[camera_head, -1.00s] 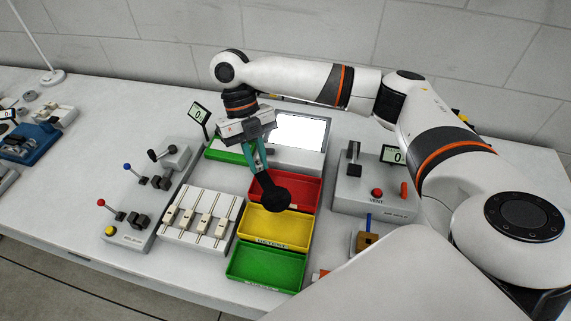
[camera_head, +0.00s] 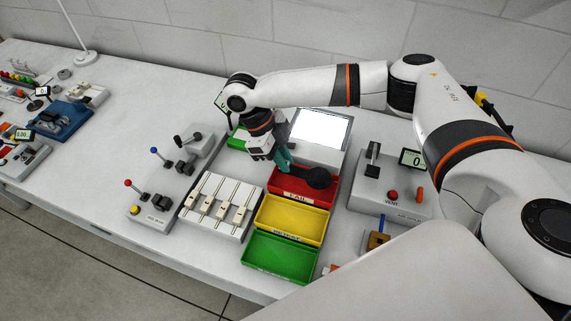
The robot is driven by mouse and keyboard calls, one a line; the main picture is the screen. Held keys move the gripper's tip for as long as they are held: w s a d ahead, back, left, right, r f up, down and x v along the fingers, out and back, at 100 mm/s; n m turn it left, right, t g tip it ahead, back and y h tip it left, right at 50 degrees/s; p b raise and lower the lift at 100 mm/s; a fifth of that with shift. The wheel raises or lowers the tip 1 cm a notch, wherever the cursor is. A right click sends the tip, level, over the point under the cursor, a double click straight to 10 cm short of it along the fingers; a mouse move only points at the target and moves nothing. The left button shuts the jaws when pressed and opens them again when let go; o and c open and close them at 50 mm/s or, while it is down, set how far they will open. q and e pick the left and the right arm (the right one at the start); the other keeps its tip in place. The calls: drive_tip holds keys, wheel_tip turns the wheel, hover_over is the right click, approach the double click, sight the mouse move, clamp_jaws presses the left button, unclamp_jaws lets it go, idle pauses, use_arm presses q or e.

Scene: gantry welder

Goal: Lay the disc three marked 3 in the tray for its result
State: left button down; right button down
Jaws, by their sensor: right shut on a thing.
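My right gripper (camera_head: 285,161) comes down from above with teal fingers. It is shut on the black disc (camera_head: 318,178). The disc is round and dark, and no mark on it can be read. It is over the back right part of the red tray (camera_head: 290,197), whose front label looks like FAIL. I cannot tell whether it touches the tray. The yellow tray (camera_head: 290,222) and the green tray (camera_head: 280,256) stand in front of the red one and look empty. My left gripper is not in view.
A grey panel with levers (camera_head: 168,180) and a white slider block (camera_head: 218,206) stand left of the trays. A bright screen (camera_head: 319,131) is behind them. The vent box (camera_head: 393,182) stands to the right. My right arm passes over the back.

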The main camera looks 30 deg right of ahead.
sight(284, 180)
wheel_tip(284, 180, down, 3)
drive_tip(key=shift+s+f+p, duration=0.1)
drive_tip(key=shift+p, duration=0.2)
drive_tip(key=shift+f, duration=0.3)
drive_tip(key=shift+f, duration=0.15)
drive_tip(key=shift+f, duration=0.4)
drive_tip(key=c, duration=1.3)
unclamp_jaws()
drive_tip(key=shift+c, duration=0.2)
drive_tip(key=shift+r, duration=0.1)
